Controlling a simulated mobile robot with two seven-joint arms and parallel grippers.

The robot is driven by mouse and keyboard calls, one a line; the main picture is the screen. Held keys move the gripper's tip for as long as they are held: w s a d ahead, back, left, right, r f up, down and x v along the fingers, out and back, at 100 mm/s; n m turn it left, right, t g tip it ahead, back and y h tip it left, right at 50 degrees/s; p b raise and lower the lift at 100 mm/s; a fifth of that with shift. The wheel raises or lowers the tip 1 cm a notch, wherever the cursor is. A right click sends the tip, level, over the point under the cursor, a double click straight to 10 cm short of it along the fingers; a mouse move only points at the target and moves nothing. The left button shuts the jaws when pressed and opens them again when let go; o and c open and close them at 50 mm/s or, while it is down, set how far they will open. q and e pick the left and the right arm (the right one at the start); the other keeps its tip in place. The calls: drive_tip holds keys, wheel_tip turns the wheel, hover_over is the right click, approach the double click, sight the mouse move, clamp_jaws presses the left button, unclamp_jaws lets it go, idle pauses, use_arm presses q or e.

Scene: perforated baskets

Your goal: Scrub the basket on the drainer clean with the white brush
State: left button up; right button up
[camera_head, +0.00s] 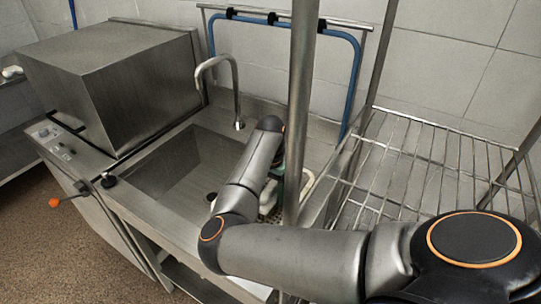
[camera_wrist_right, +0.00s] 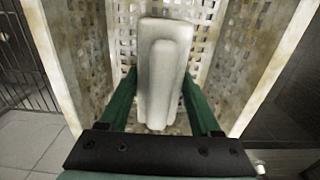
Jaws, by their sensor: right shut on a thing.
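My right gripper (camera_wrist_right: 160,95) has green fingers on either side of the white brush (camera_wrist_right: 160,65) and is shut on it. In the right wrist view the brush is in front of the basket (camera_wrist_right: 98,50), a pale perforated thing with brown stains on its walls. I cannot tell whether the brush touches it. In the head view my right arm reaches over the sink's right side and hides most of the gripper (camera_head: 278,172), the basket and the drainer. My left gripper is not in view.
A steel sink (camera_head: 175,178) with a tap (camera_head: 238,100) is left of my arm. A boxy steel machine (camera_head: 115,80) stands further left. A steel post (camera_head: 300,90) rises close to my right arm. A wire rack (camera_head: 410,165) on the right is empty.

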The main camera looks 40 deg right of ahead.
drive_tip(key=shift+f, duration=0.45)
